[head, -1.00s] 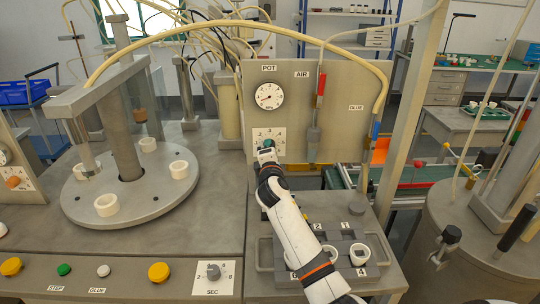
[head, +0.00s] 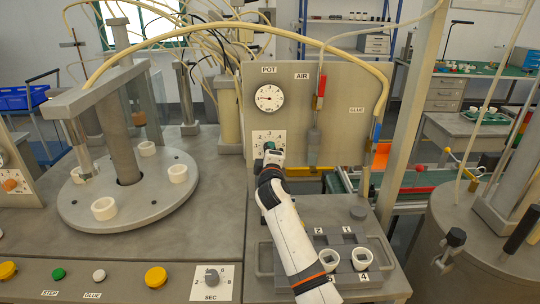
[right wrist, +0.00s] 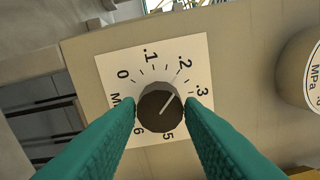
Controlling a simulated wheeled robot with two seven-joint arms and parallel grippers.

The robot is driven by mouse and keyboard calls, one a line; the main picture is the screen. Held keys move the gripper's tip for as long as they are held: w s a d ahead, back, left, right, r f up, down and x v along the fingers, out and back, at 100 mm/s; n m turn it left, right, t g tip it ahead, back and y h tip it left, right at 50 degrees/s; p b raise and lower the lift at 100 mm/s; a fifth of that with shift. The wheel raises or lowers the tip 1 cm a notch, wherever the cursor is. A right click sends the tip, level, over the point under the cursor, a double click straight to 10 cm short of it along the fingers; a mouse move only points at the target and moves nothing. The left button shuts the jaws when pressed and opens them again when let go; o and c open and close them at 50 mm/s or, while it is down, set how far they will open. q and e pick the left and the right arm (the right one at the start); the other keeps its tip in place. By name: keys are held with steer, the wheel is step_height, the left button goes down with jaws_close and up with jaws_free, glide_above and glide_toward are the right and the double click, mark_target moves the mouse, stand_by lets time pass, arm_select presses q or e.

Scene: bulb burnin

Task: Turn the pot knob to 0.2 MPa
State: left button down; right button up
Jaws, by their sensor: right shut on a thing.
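The pot knob (right wrist: 160,106) is a dark round knob on a white dial plate (right wrist: 112,75) marked 0, .1, .2, .3, 5, 6 and MPa in the right wrist view. Its light pointer line slants up and right, close to the .2 mark; the exact alignment is hard to tell. My right gripper (right wrist: 160,106) is shut on the knob, with green fingers on both sides. In the head view the dial plate (head: 257,136) sits under the POT gauge (head: 269,98), and my right gripper (head: 271,149) hides the knob. My left gripper is not in view.
A grey panel (head: 340,100) carries the gauge, an AIR line and a GLUE line. A tray with white cups (head: 361,257) stands below my right arm. A round turntable (head: 130,205) with white rings is at left. A control strip with buttons (head: 156,277) runs along the front.

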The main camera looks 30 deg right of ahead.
steer(key=o, duration=1)
steer(key=b+v, duration=0.1)
steer(key=v, duration=1.1)
steer(key=shift+s+f, duration=0.1)
steer(key=shift+f, duration=0.05)
